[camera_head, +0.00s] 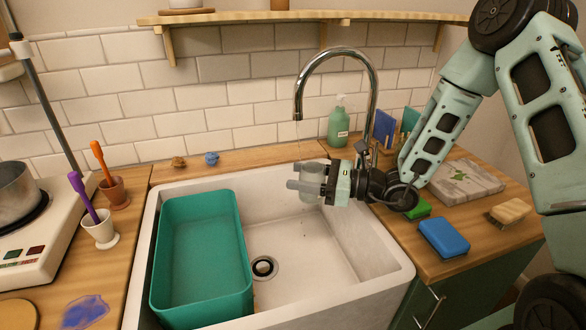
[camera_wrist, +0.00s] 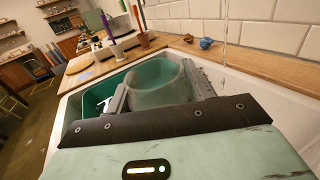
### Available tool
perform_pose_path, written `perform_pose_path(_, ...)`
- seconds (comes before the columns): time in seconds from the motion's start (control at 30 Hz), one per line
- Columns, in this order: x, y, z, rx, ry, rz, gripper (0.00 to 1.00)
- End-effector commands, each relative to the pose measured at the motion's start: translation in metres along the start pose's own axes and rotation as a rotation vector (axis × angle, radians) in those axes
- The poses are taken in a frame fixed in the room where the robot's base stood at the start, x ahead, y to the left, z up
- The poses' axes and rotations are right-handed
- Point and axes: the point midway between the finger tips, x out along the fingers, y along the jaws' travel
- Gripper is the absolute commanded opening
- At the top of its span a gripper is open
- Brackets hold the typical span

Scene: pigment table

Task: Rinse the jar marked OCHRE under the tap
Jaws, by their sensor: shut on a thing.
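My gripper (camera_head: 308,178) is shut on a clear, greyish glass jar (camera_head: 312,190) and holds it in the air over the sink (camera_head: 310,255), just below and slightly right of the tap spout. The jar also shows between the fingers in the wrist view (camera_wrist: 158,86). No OCHRE marking is readable on it. The chrome tap (camera_head: 371,95) arches above, and a thin stream (camera_head: 298,129) comes from its spout. In the wrist view the stream (camera_wrist: 226,30) falls beyond the jar; I cannot tell whether it touches the jar.
A green tub (camera_head: 199,205) fills the sink's left side; the drain (camera_head: 264,267) is clear beside it. A soap bottle (camera_head: 338,125) stands behind my gripper. A blue sponge (camera_head: 444,238) and a grey slab (camera_head: 460,180) lie on the right counter. A shelf (camera_head: 300,16) runs above.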

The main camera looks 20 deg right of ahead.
Motion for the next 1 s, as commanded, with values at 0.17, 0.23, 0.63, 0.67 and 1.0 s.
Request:
perform_pose_path(0.17, -0.002, 0.003, 0.004, 0.001, 0.000, 0.000, 0.28)
perform_pose_path(0.23, -0.005, 0.006, 0.009, 0.001, 0.000, -0.001, 0.28)
perform_pose_path(0.63, -0.022, 0.029, 0.032, 0.001, -0.001, -0.001, 0.28)
perform_pose_path(0.67, -0.023, 0.031, 0.034, 0.001, -0.001, -0.001, 0.28)
perform_pose_path(1.0, -0.029, 0.041, 0.041, 0.000, -0.001, 0.000, 0.28)
